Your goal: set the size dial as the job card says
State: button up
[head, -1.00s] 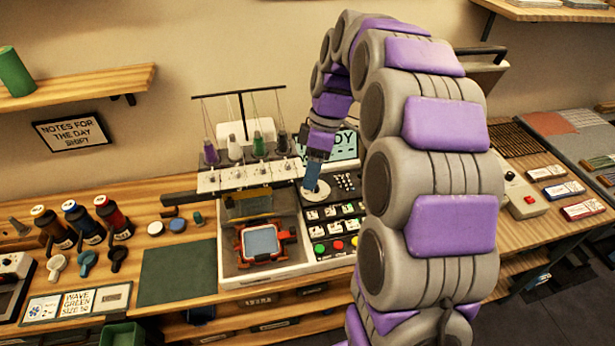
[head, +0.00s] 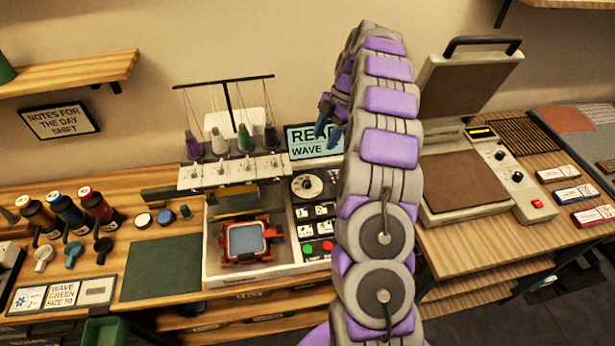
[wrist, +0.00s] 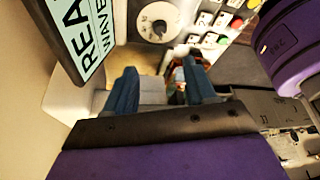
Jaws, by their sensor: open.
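My gripper (head: 328,119) is open and empty, above and apart from the dial, in front of the display (head: 302,140). Its two blue fingers (wrist: 158,76) point towards the machine in the wrist view. The job card (head: 68,294) at the front left reads "WAVE GREEN SIZE" and a number that looks like 50. The display reads "REA…" and "WAVE", partly hidden by my arm.
An orange hoop (head: 246,240) sits in the machine below the needles. Thread spools (head: 245,138) stand above it. Picture and button keys (head: 318,212) lie below the dial, partly behind my arm. A heat press (head: 465,165) stands open at right. A green mat (head: 162,266) is bare.

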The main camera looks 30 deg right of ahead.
aim_at(307, 181)
jog(key=b+x, duration=0.3)
jog(key=x, duration=1.3)
jog(key=shift+d+f, duration=0.1)
jog(key=c, duration=1)
